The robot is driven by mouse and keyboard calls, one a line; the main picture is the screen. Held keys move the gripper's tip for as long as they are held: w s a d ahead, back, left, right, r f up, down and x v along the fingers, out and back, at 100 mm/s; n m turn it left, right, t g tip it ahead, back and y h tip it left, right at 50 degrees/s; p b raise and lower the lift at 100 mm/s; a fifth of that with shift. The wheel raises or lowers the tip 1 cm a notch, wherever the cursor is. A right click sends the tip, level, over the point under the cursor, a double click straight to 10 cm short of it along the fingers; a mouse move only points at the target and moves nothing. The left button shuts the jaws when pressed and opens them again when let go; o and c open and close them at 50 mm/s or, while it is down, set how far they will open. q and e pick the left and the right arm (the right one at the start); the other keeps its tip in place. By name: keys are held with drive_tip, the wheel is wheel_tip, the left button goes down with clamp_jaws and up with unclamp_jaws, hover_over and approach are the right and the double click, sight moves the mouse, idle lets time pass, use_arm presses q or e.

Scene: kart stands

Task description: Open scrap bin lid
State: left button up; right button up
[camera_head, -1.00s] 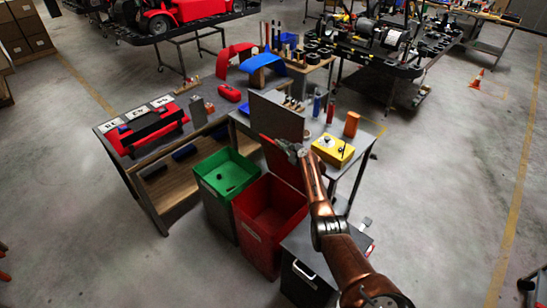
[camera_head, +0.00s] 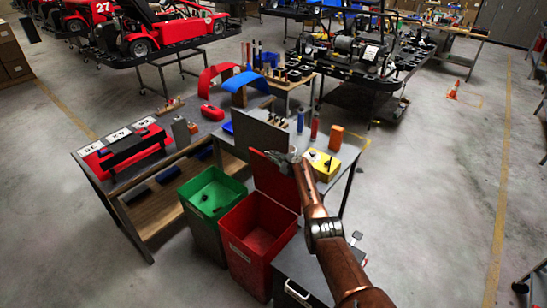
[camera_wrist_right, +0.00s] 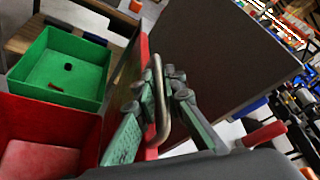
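The red scrap bin (camera_head: 235,256) stands on the floor in front of the tables, with its mouth uncovered and a pale label on its front. Its red lid (camera_head: 268,178) stands steeply raised at the bin's back edge. My right gripper (camera_head: 284,158) is at the lid's upper part. In the wrist view, the metal handle (camera_wrist_right: 158,85) on the lid (camera_wrist_right: 142,52) lies between the fingers of my right gripper (camera_wrist_right: 156,90), which look closed around it. The fingers partly hide the handle and lid. My left gripper is out of view.
A green open bin (camera_head: 205,225) stands directly left of the red one. A dark grey upright panel (camera_head: 262,132) rises behind the lid. A grey table (camera_head: 340,180) holds a yellow box (camera_head: 323,165). A dark cabinet (camera_head: 305,262) stands at right. Open floor lies further right.

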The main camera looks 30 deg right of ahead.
idle(0.3)
drive_tip(key=shift+v, duration=0.75)
drive_tip(key=v, duration=1)
drive_tip(key=shift+s+d, duration=0.1)
drive_tip(key=shift+s, duration=0.15)
